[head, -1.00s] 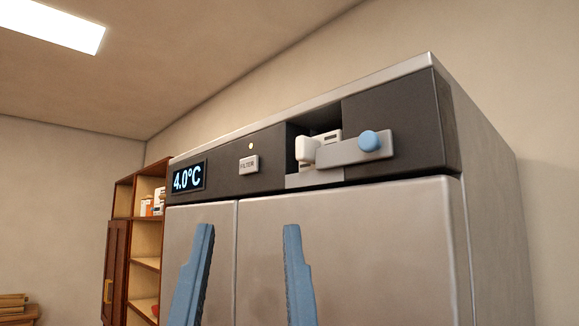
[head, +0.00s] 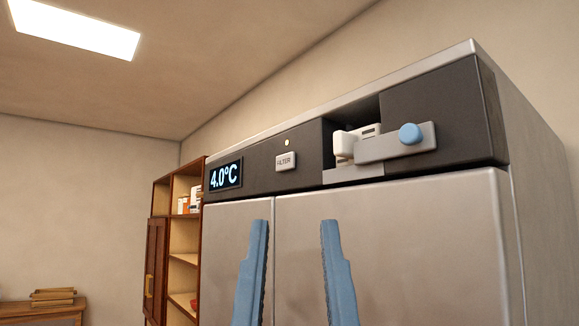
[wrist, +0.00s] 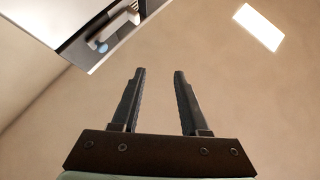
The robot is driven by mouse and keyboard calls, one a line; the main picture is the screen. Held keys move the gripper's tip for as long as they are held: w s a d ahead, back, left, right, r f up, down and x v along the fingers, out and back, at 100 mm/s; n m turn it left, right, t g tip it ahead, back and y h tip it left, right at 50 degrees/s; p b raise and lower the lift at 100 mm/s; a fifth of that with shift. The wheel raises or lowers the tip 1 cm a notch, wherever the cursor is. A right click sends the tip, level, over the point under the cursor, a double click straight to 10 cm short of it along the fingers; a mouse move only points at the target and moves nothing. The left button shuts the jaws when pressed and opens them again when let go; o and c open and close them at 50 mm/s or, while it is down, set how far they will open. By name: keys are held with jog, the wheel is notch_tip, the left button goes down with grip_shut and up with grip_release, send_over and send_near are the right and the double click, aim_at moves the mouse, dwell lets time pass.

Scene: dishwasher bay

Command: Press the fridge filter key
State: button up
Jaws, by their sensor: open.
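The fridge filter key (head: 285,161) is a small pale rectangular button marked FILTER on the dark panel at the top of the steel fridge (head: 400,225). A small pale round light (head: 287,142) sits just above it. My gripper (head: 294,222) shows as two blue-grey fingers pointing up, open and empty, below the key in the head view. Its tips appear apart from the key; the depth gap is hard to tell. In the wrist view my gripper (wrist: 158,70) is open with nothing between its fingers. I cannot make out the key in that view.
A display (head: 225,178) reads 4.0°C left of the key. To its right, a grey bar (head: 375,150) with a blue knob (head: 411,133) projects across a recess holding a white part (head: 344,142). A wooden shelf (head: 183,235) stands left of the fridge.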

grip_shut()
dwell(1.4)
